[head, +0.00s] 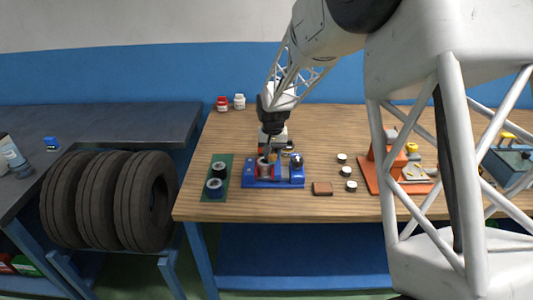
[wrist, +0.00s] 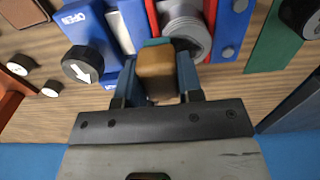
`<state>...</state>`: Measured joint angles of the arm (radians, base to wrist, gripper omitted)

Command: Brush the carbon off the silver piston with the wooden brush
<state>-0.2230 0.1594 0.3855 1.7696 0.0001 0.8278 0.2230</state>
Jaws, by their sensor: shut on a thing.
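The silver piston (head: 264,167) stands in a blue and red clamp (head: 290,182) near the front left of the wooden table. In the wrist view the grey ringed piston (wrist: 188,28) sits at the top, between red parts of the clamp. My gripper (head: 270,140) is above the clamp, close to the piston. In the wrist view its blue fingers are shut on the wooden brush (wrist: 156,74). The brush's far end lies beside or in front of the piston; I cannot tell whether they touch. Bristles and any carbon are not clearly visible.
A green mat (head: 228,187) with two dark-rimmed cylinders lies left of the clamp. A brown block (head: 322,188) and several small round pieces lie to its right. An orange device (head: 388,165) stands farther right. The clamp's black arrow knob (wrist: 83,65) shows in the wrist view.

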